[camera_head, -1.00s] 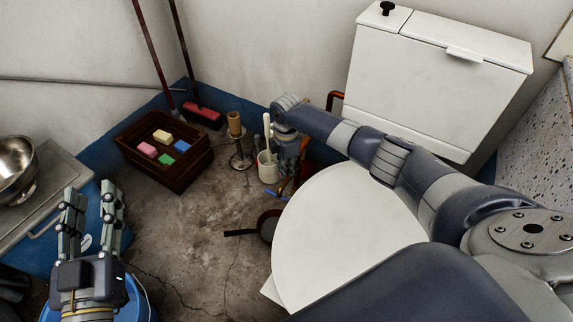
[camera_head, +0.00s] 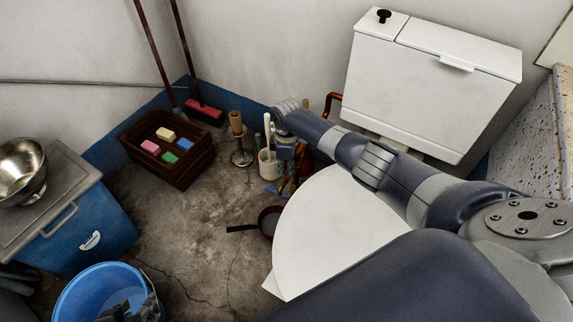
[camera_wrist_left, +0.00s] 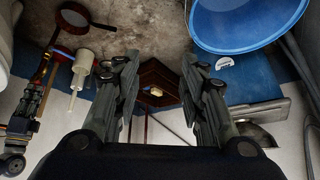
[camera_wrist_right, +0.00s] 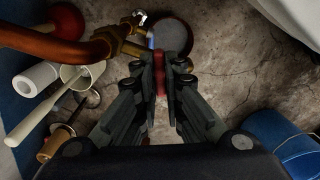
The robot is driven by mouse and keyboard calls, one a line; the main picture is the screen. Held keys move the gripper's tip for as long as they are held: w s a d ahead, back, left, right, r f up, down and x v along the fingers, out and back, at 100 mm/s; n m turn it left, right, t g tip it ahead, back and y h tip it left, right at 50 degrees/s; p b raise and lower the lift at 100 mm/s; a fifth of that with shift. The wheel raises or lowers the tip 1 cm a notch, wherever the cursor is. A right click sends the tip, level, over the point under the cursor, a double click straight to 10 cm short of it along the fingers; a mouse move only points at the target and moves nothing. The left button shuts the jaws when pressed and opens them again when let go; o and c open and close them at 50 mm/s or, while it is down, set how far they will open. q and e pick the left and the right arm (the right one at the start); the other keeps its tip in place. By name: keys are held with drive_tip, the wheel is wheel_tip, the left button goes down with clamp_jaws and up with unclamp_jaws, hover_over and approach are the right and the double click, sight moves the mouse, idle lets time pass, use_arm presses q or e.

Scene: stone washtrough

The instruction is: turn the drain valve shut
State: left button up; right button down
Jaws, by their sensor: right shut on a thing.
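The drain valve (camera_wrist_right: 122,42) is a brass fitting at the end of a copper pipe (camera_wrist_right: 45,42) in the right wrist view. My right gripper (camera_wrist_right: 161,68) is shut on its red handle (camera_wrist_right: 160,78), which shows as a narrow strip between the fingers. In the head view my right gripper (camera_head: 286,160) is low beside the white cistern, and the valve is mostly hidden behind it. My left gripper (camera_wrist_left: 163,68) is open and empty in the left wrist view, away from the valve, and is out of the head view.
A white mug with a brush (camera_head: 268,165), a paper-roll stand (camera_head: 238,140) and a dark pan (camera_head: 268,220) stand near the valve. A brown crate (camera_head: 180,175) holds several sponges. A blue bucket (camera_head: 75,292) is lower left. The middle floor is bare.

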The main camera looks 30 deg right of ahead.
sight(286, 171)
drive_tip(key=shift+r+m+p, duration=0.1)
drive_tip(key=shift+m+p, duration=0.45)
drive_tip(key=shift+m, duration=0.45)
use_arm(q)
drive_tip(key=s+a+g+p, duration=0.1)
drive_tip(key=s+g, duration=0.2)
drive_tip(key=s, duration=0.3)
drive_tip(key=shift+a+y, duration=0.4)
use_arm(e)
drive_tip(key=shift+m, duration=1.4)
drive_tip(key=c, duration=1.7)
unclamp_jaws()
wheel_tip(286, 171, up, 12)
